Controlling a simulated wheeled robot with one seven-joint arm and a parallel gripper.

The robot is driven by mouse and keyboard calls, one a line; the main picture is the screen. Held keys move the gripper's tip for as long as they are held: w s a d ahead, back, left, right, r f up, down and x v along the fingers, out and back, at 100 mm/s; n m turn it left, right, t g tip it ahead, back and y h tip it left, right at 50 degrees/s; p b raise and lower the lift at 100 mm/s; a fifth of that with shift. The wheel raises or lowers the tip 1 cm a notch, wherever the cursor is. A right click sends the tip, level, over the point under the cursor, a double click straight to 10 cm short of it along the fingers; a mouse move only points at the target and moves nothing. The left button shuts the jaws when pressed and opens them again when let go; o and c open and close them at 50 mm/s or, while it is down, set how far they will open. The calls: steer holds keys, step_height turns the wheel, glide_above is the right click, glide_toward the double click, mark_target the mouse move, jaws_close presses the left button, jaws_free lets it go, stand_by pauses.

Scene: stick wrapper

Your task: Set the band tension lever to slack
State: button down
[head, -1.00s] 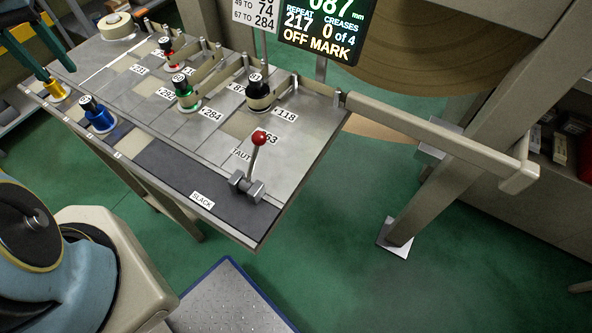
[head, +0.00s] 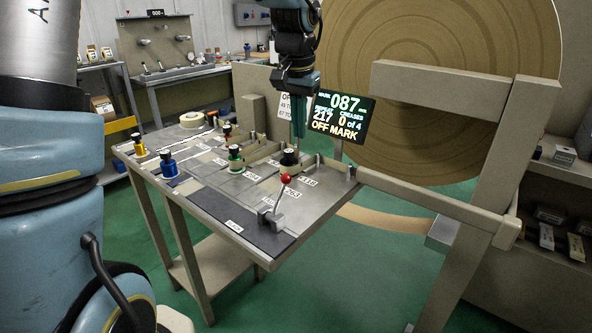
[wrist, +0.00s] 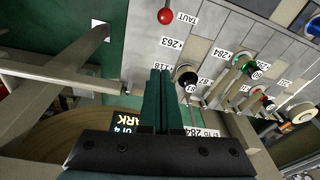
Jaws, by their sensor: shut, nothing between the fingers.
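The band tension lever (head: 277,196) has a red ball knob and a grey pivot bracket on the near right of the bench top. It leans up and back toward the TAUT label, away from the SLACK label (head: 233,226) on the dark front strip. Its red knob (wrist: 165,16) also shows at the top of the wrist view, beside the TAUT label (wrist: 186,18). My gripper (head: 298,134) points down above the back right of the bench, behind the lever and apart from it. Its green fingers (wrist: 160,73) are together and empty.
A black-topped peg (head: 289,158) stands close below my gripper; green (head: 235,158), red, blue (head: 168,164) and yellow (head: 139,145) ones stand further left. A display (head: 341,116) reads OFF MARK. A beige rail (head: 430,202) runs right from the bench. The space above the front strip is clear.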

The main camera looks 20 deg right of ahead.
steer(key=shift+f, duration=0.1)
steer(key=p, duration=0.3)
glide_above(280, 197)
steer(key=w+d, duration=0.3)
steer(key=d, duration=0.1)
step_height(280, 197, down, 9)
